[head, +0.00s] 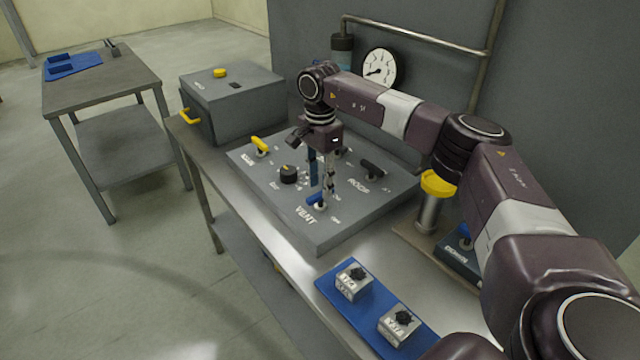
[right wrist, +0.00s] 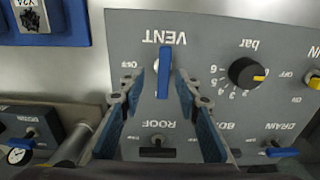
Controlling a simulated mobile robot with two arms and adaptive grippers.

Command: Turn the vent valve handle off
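The vent valve handle (head: 316,199) is a small blue lever by the VENT label at the front of the grey sloped panel (head: 300,222). In the right wrist view the blue handle (right wrist: 164,72) lies straight up and down in the picture, with a small label to its left. My right gripper (head: 326,186) points down over it. Its two fingers (right wrist: 160,90) are apart, one on each side of the handle, with visible gaps in the right wrist view. Contact with the panel cannot be told. My left gripper is not in view.
A grey box (head: 232,100) stands behind left. A blue mat (head: 338,300) with two small blocks lies in front. A round gauge (head: 380,67) hangs behind.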

